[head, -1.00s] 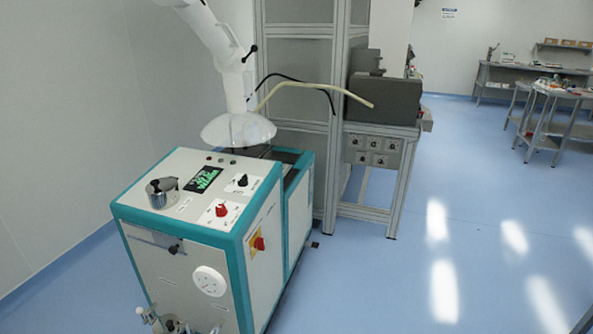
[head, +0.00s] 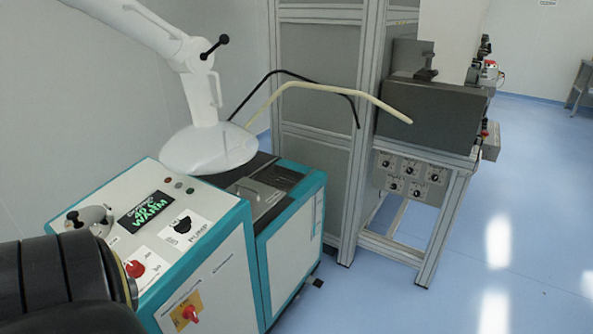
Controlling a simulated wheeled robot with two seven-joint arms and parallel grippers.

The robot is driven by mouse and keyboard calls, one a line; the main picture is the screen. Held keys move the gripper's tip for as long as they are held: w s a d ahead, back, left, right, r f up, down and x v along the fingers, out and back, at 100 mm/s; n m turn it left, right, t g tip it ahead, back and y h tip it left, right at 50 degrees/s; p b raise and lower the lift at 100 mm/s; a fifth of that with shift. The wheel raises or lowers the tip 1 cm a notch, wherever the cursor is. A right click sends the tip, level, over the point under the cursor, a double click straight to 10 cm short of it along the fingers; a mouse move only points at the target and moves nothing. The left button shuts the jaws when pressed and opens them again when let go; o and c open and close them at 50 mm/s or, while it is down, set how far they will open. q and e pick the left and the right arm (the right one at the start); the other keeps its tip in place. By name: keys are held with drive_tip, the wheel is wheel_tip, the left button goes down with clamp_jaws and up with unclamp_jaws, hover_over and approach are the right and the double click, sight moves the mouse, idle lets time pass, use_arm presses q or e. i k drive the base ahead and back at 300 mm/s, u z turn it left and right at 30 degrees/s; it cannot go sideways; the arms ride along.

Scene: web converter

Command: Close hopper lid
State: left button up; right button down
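A white and teal machine (head: 213,262) stands at the left in the head view, with a control panel on its near top. Behind the panel is a lower top section with a grey plate bearing a handle (head: 262,192) and a dark ribbed surface beside it. This may be the hopper lid, but I cannot tell for sure whether it is open or shut. A white extraction hood hangs over it and hides part of the top. A dark arm link of mine fills the lower left corner. Neither of my grippers is in view.
The white extraction hood (head: 208,148) hangs from a jointed arm close above the machine. A black hose and a cream hose (head: 330,88) reach right, across a framed cabinet (head: 318,130). A grey unit on a stand (head: 427,115) is further right. The blue floor at right is clear.

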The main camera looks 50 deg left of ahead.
sight(262, 198)
drive_tip(key=u, duration=0.5)
drive_tip(key=i, duration=1.55)
drive_tip(key=u, duration=1.8)
drive_tip(key=i, duration=0.65)
drive_tip(key=u, duration=0.6)
